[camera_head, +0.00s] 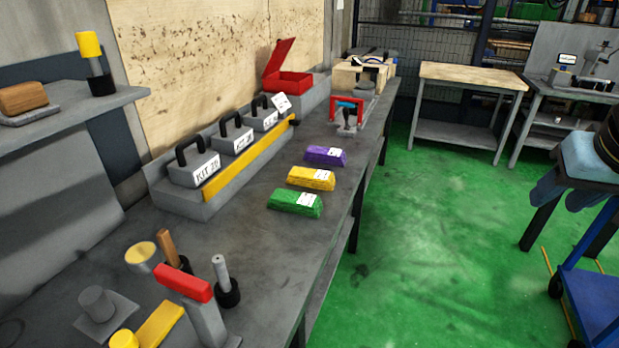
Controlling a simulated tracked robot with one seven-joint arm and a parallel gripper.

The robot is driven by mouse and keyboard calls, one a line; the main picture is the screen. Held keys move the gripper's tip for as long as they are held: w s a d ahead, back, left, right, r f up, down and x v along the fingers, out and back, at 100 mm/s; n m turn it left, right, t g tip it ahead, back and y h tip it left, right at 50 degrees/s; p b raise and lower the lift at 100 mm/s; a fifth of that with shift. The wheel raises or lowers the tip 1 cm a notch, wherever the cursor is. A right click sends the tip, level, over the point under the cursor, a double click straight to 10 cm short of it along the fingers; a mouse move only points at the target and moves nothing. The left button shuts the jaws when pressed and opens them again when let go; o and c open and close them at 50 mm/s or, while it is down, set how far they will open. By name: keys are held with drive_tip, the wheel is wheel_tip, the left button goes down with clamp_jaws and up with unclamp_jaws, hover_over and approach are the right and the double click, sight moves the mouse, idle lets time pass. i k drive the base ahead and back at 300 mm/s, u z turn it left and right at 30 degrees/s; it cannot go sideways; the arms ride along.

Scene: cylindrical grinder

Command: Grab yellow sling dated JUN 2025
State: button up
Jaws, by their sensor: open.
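A yellow folded bundle (304,178), which looks like the yellow sling, lies on the grey workbench (265,240) near its right edge. It has a white tag (323,175) on its right end. The tag's writing is too small to read, so I cannot tell its date. A purple bundle (320,154) lies just behind it and a green bundle (288,201) just in front. Both also carry white tags. The three lie apart in a row. My gripper is not in view.
A raised ledge with several grey kit weights, one marked KIT 20 (195,171), runs left of the slings. An open red box (288,83) and a red-framed fixture (347,104) stand behind. Upright tools and a red-topped post (183,284) crowd the front.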

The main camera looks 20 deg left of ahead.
sight(316, 179)
drive_tip(key=z, duration=0.1)
drive_tip(key=i, duration=0.95)
drive_tip(key=u, duration=0.05)
